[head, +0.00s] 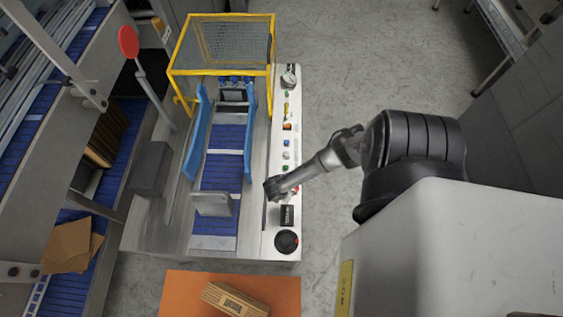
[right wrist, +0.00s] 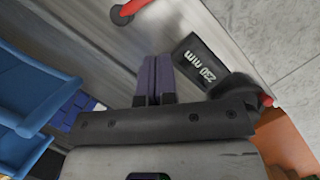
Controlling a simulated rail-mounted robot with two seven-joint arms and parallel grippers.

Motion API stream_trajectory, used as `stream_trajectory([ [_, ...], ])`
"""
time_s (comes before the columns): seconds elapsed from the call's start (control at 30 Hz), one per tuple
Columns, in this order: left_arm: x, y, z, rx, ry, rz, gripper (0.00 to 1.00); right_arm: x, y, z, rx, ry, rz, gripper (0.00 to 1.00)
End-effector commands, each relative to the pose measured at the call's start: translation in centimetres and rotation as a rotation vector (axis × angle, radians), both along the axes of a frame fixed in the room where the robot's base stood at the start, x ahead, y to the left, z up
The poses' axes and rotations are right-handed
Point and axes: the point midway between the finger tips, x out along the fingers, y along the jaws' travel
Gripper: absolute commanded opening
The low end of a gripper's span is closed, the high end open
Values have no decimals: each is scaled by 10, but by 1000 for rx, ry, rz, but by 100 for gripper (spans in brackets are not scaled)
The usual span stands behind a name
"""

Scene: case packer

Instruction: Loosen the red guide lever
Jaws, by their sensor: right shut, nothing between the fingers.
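The red guide lever (right wrist: 135,8) shows at the top edge of the right wrist view, partly cut off, with a dark pivot at its end. In the head view only a small red part (head: 295,190) shows beside my right arm, on the pale control strip. My right gripper (right wrist: 153,82) is shut and empty. Its fingers point down over the machine's side, apart from the lever in the wrist view. In the head view, my right gripper (head: 264,214) hangs at the strip's inner edge. My left gripper is not in view.
A black "230 mm" display (right wrist: 200,62) and a dark round knob (right wrist: 235,86) lie near the fingers. Blue guide rails (head: 194,135) flank the blue conveyor (head: 222,172). A yellow-framed guard (head: 222,72) stands at the far end. A carton (head: 235,299) lies on an orange mat (head: 180,292).

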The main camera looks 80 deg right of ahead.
Motion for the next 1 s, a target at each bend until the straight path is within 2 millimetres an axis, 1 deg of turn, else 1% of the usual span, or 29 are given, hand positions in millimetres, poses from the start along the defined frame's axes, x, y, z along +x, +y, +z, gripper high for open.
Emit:
stream_trajectory([
  [0.03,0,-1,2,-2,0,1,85,2,3,8,3,-1,2,0],
  [0.2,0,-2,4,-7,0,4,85,6,8,28,2,-1,1,0],
  [0.4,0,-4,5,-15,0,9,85,8,12,41,2,1,1,0],
  [0.57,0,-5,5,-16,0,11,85,9,13,44,2,1,1,0],
  [1.0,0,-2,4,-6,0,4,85,9,13,44,2,1,1,0],
])
